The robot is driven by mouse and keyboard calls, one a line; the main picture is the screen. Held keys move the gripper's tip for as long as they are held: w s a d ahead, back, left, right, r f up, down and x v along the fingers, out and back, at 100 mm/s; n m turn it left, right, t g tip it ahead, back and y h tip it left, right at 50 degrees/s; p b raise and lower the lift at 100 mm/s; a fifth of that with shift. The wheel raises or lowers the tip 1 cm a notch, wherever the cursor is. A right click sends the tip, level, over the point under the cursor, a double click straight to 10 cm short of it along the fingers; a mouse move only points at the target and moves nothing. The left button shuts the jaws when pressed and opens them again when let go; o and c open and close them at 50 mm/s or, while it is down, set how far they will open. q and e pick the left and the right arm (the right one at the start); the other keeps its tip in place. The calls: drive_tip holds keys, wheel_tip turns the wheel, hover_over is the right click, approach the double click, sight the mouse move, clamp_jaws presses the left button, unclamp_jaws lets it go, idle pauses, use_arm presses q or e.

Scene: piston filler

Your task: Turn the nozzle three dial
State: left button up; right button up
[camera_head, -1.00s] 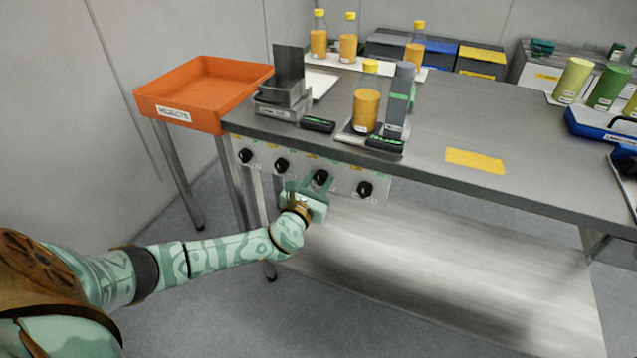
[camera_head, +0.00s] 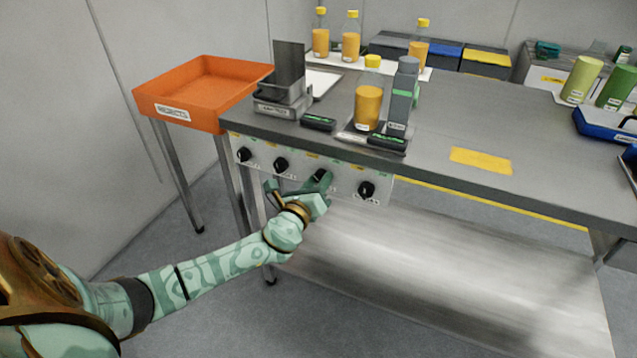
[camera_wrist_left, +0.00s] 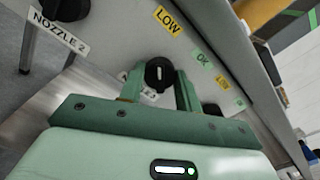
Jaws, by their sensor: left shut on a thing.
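The nozzle three dial (camera_wrist_left: 158,73) is a round black knob with a white mark, third from the left on the grey front panel in the head view (camera_head: 320,175). My left gripper (camera_head: 318,180) is at this dial, reaching up from the lower left. In the left wrist view its two green fingers (camera_wrist_left: 160,86) stand on either side of the knob, shut on it. The gripper partly hides the dial and its label. My right gripper is in neither view.
The nozzle 2 dial (camera_head: 281,165) is just left of the gripper, and another dial (camera_head: 367,189) is to its right. The table edge overhangs the panel. An orange bin (camera_head: 200,88) stands at the left. A filled bottle (camera_head: 368,106) stands above. The space below the panel is open.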

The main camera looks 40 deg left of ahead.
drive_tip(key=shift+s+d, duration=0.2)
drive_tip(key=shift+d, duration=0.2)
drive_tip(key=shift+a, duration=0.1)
use_arm(q)
drive_tip(key=o, duration=1)
drive_tip(key=shift+c, duration=0.2)
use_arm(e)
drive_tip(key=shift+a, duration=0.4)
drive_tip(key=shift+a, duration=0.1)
use_arm(q)
drive_tip(key=p+v, duration=0.3)
drive_tip(key=v, duration=1.3)
drive_tip(key=shift+s, duration=0.25)
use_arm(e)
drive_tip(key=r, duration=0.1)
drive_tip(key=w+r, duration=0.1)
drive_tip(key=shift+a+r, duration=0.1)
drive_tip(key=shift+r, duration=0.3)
